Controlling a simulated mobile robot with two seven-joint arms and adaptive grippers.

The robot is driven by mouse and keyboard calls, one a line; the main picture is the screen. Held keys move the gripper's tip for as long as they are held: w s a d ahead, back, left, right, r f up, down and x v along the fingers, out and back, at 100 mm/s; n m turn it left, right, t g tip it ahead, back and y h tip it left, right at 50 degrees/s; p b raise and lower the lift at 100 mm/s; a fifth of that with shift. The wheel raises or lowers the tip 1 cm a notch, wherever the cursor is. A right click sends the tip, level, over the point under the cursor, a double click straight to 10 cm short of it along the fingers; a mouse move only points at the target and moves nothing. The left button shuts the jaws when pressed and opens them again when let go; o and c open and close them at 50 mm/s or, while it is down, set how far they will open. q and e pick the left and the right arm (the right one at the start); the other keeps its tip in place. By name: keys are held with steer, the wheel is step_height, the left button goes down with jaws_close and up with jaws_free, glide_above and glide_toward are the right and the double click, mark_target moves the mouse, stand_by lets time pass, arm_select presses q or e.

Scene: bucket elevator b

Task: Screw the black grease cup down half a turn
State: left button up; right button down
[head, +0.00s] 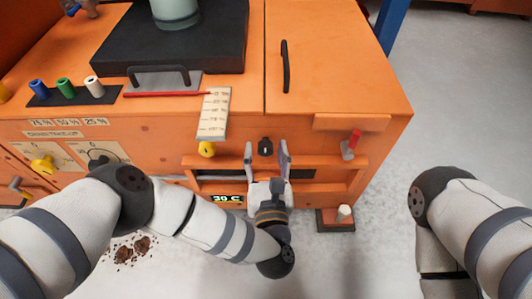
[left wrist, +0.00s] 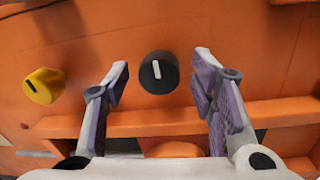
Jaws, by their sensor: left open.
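The black grease cup (head: 265,146) is a small dark knob on the front of the orange housing, just above an orange ledge. In the left wrist view the black cup (left wrist: 159,72) shows its round face with a white mark standing nearly upright. My left gripper (head: 267,150) is open in front of it. In the left wrist view the fingers of the gripper (left wrist: 162,75) stand apart on either side of the cup, with a gap on both sides. My right arm shows at the right of the head view, but its gripper is not visible.
A yellow knob (head: 206,149) sits left of the black cup; it also shows in the left wrist view (left wrist: 43,86). The orange ledge (left wrist: 130,124) runs just below the cup. A red-handled switch (head: 352,145) is to the right. A paper tag (head: 213,113) hangs upper left.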

arm_select(q)
steer(key=shift+c, duration=0.2)
steer(key=c, duration=1.1)
